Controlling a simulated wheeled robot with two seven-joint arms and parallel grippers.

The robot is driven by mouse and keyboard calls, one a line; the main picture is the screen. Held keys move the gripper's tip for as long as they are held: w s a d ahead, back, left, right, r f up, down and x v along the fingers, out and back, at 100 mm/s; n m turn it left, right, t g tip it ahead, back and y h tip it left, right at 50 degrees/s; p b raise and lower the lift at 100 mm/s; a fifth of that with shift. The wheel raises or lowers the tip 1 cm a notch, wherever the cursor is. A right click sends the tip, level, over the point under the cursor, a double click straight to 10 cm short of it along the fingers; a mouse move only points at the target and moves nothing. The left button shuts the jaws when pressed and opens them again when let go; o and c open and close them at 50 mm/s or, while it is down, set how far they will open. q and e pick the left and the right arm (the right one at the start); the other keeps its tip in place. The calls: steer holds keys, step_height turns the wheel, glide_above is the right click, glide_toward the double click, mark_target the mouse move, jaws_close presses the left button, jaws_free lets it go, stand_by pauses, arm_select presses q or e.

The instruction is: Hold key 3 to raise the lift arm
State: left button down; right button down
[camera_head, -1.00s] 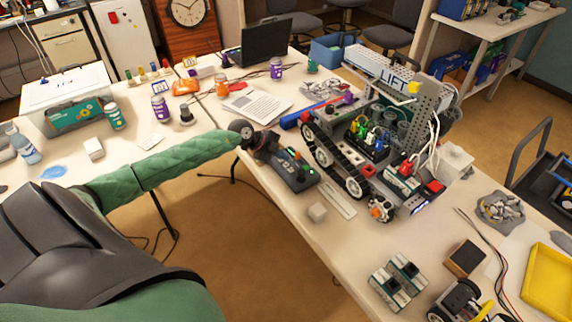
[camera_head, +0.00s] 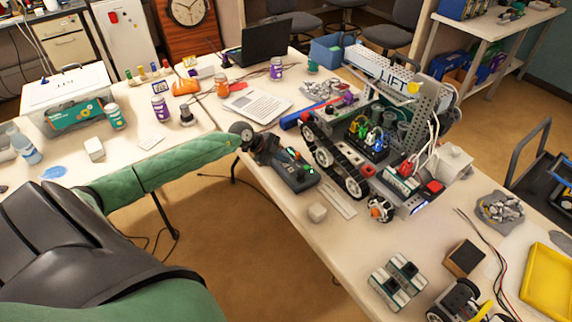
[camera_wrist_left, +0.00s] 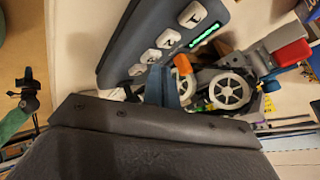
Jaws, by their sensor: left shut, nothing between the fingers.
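The dark keypad (camera_head: 290,172) lies on the near edge of the table, left of the tracked robot (camera_head: 345,165). In the left wrist view the keypad (camera_wrist_left: 160,30) shows a row of white numbered keys (camera_wrist_left: 168,38) and a lit green strip; the numerals are hard to read. The lift arm (camera_head: 385,72) is a pale beam marked LIFT on the tracked robot. My left gripper (camera_head: 268,150) is shut and empty over the keypad's far end. In the left wrist view its fingertips (camera_wrist_left: 158,88) are beside the lowest keys; I cannot tell whether they press one.
Grey modules (camera_head: 398,282) and a yellow tray (camera_head: 550,285) are at the lower right. An open notebook (camera_head: 257,103) and several jars stand farther back.

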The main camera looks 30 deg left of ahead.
arm_select(q)
steer(key=shift+f, duration=0.4)
stand_by(0.5)
stand_by(0.7)
stand_by(0.9)
stand_by(0.8)
steer(key=shift+r+p, duration=0.85)
steer(key=shift+p, duration=0.2)
